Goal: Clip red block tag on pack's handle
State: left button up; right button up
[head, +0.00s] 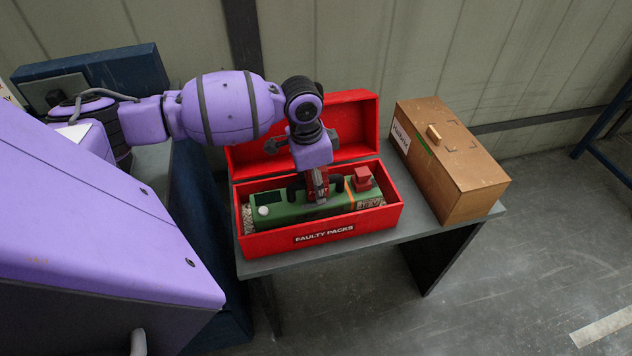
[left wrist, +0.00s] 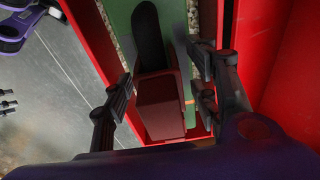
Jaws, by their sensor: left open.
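A green battery pack (head: 285,211) with a dark arched handle (head: 338,184) lies in the open red box. The dark red block tag (left wrist: 160,105) is at the handle (left wrist: 148,35) in the left wrist view, lined up with the handle bar. It seems to sit over the bar, but its underside is hidden, so I cannot tell how it is seated. My left gripper (left wrist: 162,95) is open, with one finger on each side of the tag and gaps visible. In the head view the gripper (head: 318,192) points down over the pack's middle.
The red box (head: 322,236), labelled FAULTY PACKS, has its lid (head: 355,125) raised behind the arm. Another red block (head: 363,178) is at the pack's right end. A closed wooden box (head: 450,160) stands right of it on the grey table (head: 425,232).

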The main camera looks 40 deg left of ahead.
pick_arm(q)
jog(key=r, duration=0.7)
jog(key=s+r, duration=0.1)
jog(key=r, duration=0.3)
jog(key=shift+s+a+r, duration=0.1)
jog(key=shift+a+r, duration=0.2)
jog(key=shift+a, duration=0.05)
notch_tip(320, 180, up, 6)
jog(key=p, duration=0.3)
jog(key=shift+p, duration=0.3)
pick_arm(e)
jog(key=w+r+t, duration=0.1)
jog(key=w+r, duration=0.3)
jog(key=r, duration=0.2)
jog(key=shift+w+r, duration=0.15)
jog(key=shift+w, duration=0.15)
pick_arm(q)
jog(key=shift+f, duration=0.1)
pick_arm(e)
jog(key=shift+s, duration=0.1)
